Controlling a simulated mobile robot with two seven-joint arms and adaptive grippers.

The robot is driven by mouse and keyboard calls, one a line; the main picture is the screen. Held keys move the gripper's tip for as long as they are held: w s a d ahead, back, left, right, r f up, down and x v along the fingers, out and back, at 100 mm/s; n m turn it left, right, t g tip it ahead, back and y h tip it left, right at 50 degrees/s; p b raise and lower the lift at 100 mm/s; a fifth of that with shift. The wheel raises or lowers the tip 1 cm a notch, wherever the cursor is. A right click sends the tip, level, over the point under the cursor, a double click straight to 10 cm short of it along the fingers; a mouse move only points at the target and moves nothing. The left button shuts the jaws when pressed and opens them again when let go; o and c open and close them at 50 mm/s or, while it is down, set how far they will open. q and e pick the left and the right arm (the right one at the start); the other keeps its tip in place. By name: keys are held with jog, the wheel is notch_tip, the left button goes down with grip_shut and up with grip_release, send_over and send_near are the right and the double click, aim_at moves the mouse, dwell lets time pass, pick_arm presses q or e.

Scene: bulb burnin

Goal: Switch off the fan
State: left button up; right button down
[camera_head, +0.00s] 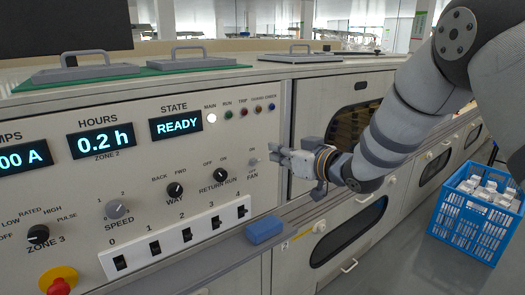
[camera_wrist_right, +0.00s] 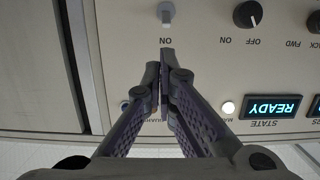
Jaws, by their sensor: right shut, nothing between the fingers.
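The fan switch (camera_head: 253,162) is a small grey lever on the cream control panel, between an ON mark above and an OFF mark below, with FAN printed under it. It also shows at the top of the right wrist view (camera_wrist_right: 167,13), where the panel appears upside down. I cannot tell for sure which way the lever points. My right gripper (camera_head: 274,153) is shut and empty, just right of the switch in the head view. In the right wrist view its fingertips (camera_wrist_right: 166,52) lie by the ON mark, apart from the lever. My left gripper is out of view.
The RETURN RUN knob (camera_head: 219,175) sits left of the fan switch, with numbered rocker switches (camera_head: 186,235) below. The STATE display (camera_head: 176,124) reads READY and the MAIN lamp (camera_head: 211,118) is lit white. A blue block (camera_head: 264,230) lies on the ledge. A blue crate (camera_head: 463,225) stands at right.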

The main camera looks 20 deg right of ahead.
aim_at(254, 148)
jog(key=x, duration=0.3)
jog(key=b+x, duration=0.1)
jog(key=x, duration=0.1)
jog(key=shift+f, duration=0.4)
jog(key=shift+w+a, duration=0.25)
jog(key=shift+w, duration=0.35)
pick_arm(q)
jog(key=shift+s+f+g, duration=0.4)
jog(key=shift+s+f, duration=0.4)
pick_arm(e)
jog(key=shift+w+r, duration=0.1)
jog(key=shift+r, duration=0.05)
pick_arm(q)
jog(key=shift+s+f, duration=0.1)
